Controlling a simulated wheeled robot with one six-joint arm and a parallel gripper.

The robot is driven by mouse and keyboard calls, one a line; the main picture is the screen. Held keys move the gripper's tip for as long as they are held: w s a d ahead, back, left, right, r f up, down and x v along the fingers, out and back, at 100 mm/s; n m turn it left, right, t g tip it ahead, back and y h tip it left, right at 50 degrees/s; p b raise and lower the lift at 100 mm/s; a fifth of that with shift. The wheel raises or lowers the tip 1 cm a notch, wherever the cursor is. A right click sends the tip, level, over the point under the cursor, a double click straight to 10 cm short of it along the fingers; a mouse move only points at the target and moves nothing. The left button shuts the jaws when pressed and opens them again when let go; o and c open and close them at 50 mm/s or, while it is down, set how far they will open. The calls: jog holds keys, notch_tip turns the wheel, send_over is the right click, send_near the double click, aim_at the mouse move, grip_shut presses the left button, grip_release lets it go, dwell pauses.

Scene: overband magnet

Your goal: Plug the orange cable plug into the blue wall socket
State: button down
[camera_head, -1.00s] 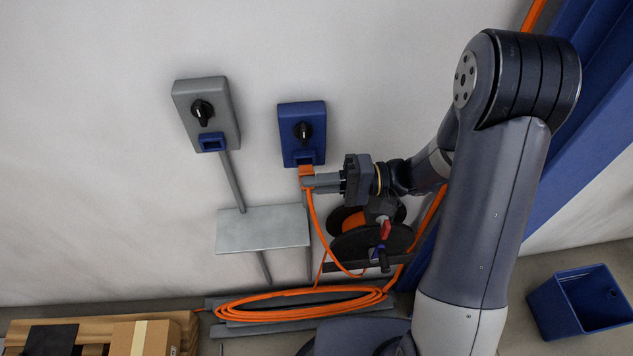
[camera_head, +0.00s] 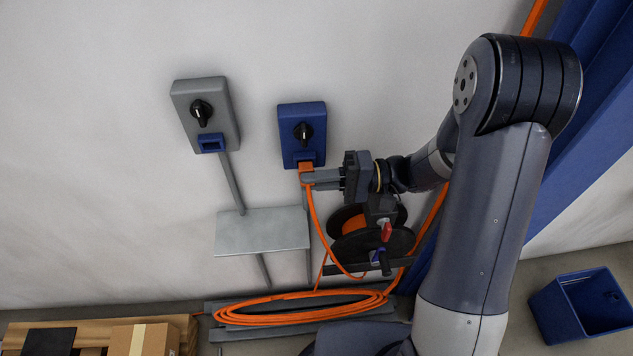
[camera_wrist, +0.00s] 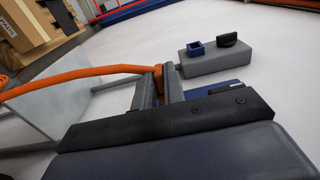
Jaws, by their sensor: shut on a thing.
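The blue wall socket box (camera_head: 302,120) hangs on the white wall in the head view, with a black knob and a socket opening at its lower edge. My gripper (camera_head: 307,177) is just below it, shut on the orange plug (camera_head: 305,167). The plug's top meets the lower edge of the socket opening; I cannot tell whether it is inside. The orange cable (camera_head: 317,235) hangs down from the plug. In the wrist view my gripper's fingers (camera_wrist: 160,88) close on the orange plug (camera_wrist: 171,75), and the blue box is mostly hidden behind the gripper body.
A grey box (camera_head: 204,115) with a blue socket is to the left. A grey shelf plate (camera_head: 262,230) is below. A cable reel (camera_head: 370,240) stands under my wrist, a cable coil (camera_head: 300,306) near the floor. A blue bin (camera_head: 580,305) is at right.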

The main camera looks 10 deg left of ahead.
jog(key=shift+w+a+b, duration=0.25)
jog(key=shift+w+b, duration=0.05)
jog(key=shift+w, duration=0.65)
jog(key=c, duration=1.4)
grip_release()
jog(key=s+d+b, duration=0.1)
jog(key=s, duration=0.5)
jog(key=shift+d, duration=0.2)
jog(key=shift+w, duration=0.15)
jog(key=shift+w+a+p, duration=0.2)
jog(key=shift+w+a, duration=0.05)
jog(key=shift+w, duration=0.7)
jog(key=shift+w+a+p, duration=0.15)
jog(key=shift+w+a, duration=0.05)
jog(key=shift+w, duration=0.75)
jog(key=shift+w+a+p, duration=0.2)
jog(key=shift+w+a, duration=0.05)
jog(key=shift+w, duration=0.7)
